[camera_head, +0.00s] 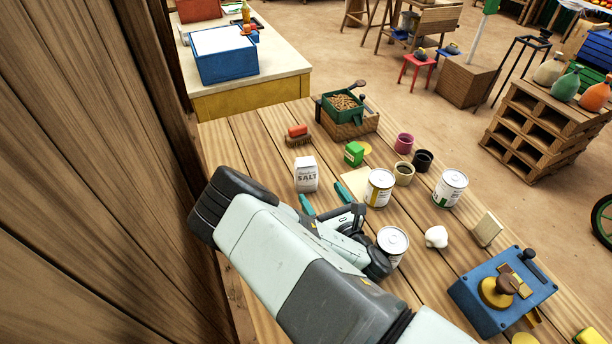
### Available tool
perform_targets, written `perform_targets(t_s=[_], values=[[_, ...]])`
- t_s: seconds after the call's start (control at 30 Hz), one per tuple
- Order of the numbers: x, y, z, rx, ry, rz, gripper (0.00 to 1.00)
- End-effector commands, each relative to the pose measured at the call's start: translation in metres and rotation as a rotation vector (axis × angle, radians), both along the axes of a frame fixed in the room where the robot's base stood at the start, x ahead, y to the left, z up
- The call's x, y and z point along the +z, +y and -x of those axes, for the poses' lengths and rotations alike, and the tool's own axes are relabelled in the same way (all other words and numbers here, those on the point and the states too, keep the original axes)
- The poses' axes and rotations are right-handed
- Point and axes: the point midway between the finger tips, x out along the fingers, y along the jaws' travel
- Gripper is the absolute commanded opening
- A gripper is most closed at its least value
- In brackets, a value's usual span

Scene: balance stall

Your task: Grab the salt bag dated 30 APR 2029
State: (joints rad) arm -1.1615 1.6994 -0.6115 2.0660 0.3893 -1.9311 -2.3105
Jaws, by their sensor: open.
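A white salt bag (306,175) with "SALT" printed on its front stands upright on the plank table. No date can be read on it from here. My gripper (322,197) is open, its two teal fingers pointing toward the bag from the near side. The fingers look empty, and the bag appears just beyond them. I cannot tell whether a finger touches it. My arm hides part of the table in front of the bag.
A white can (380,188) stands right of my gripper, and another can (392,243) is close beside my wrist. A wooden wall (80,170) bounds the left.

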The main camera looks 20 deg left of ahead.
Motion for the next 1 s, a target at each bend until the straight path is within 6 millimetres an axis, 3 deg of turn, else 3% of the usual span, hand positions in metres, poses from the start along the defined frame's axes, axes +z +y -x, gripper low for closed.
perform_targets(t_s=[0.6,0.9,1.0], values=[[-0.003,0.049,-0.048,-0.001,0.002,-0.004,0.95],[-0.003,0.054,-0.053,-0.002,0.002,-0.001,0.95],[-0.003,0.054,-0.052,-0.002,0.002,-0.001,0.82]])
